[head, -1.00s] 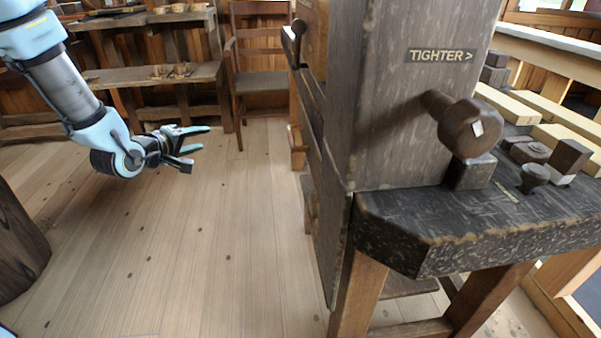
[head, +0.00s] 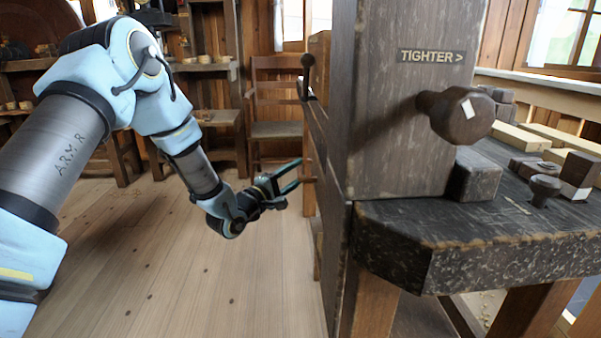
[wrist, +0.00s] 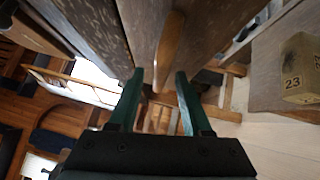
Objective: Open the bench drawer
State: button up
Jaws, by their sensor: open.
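The bench (head: 480,235) stands at right in the head view, with its left side seen nearly edge-on. The drawer front is hard to make out there. A small wooden handle (head: 308,181) juts from that side, right by my fingertips. In the wrist view a smooth brown wooden bar (wrist: 170,45), seemingly this handle, lies ahead on a dark wood face (wrist: 200,25). My gripper (head: 297,173) is open and empty. In the wrist view my gripper (wrist: 160,75) has the bar lined up between its green fingers; I cannot tell whether they reach around it.
A tall post marked "TIGHTER >" with a wooden knob (head: 462,113) rises from the bench. Blocks and turned pieces (head: 545,187) lie on top. A chair (head: 275,125) stands behind. A block marked 23 (wrist: 302,72) shows in the wrist view. The floor (head: 190,260) left of the bench is clear.

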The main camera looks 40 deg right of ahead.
jog(key=shift+w+d+r, duration=0.1)
jog(key=shift+w+d, duration=0.05)
jog(key=shift+d, duration=0.8)
grip_shut()
dwell(0.8)
